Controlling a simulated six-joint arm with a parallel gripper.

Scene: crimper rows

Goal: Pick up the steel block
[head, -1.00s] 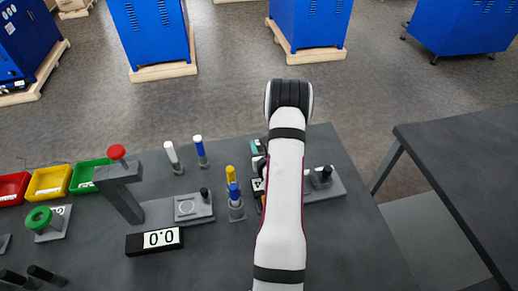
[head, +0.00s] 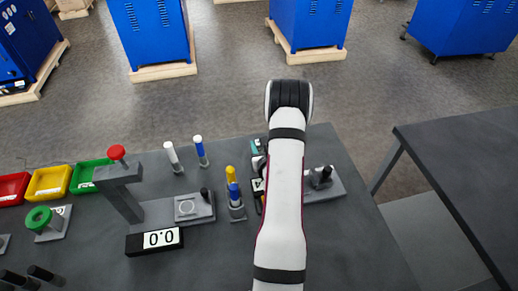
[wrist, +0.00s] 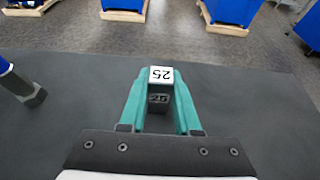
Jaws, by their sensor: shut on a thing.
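The steel block (wrist: 158,101) is a dark grey block with a white top marked 25, in the middle of the wrist view. My gripper (wrist: 161,82) has teal fingers on both sides of the block and is shut on it. In the head view, my arm hides most of the gripper and the block; only a bit of teal (head: 256,146) shows left of the arm. I cannot tell whether the block touches the table.
A grey base (head: 335,190) with a dark knob stands right of my arm. Coloured bins (head: 48,183) line the left.

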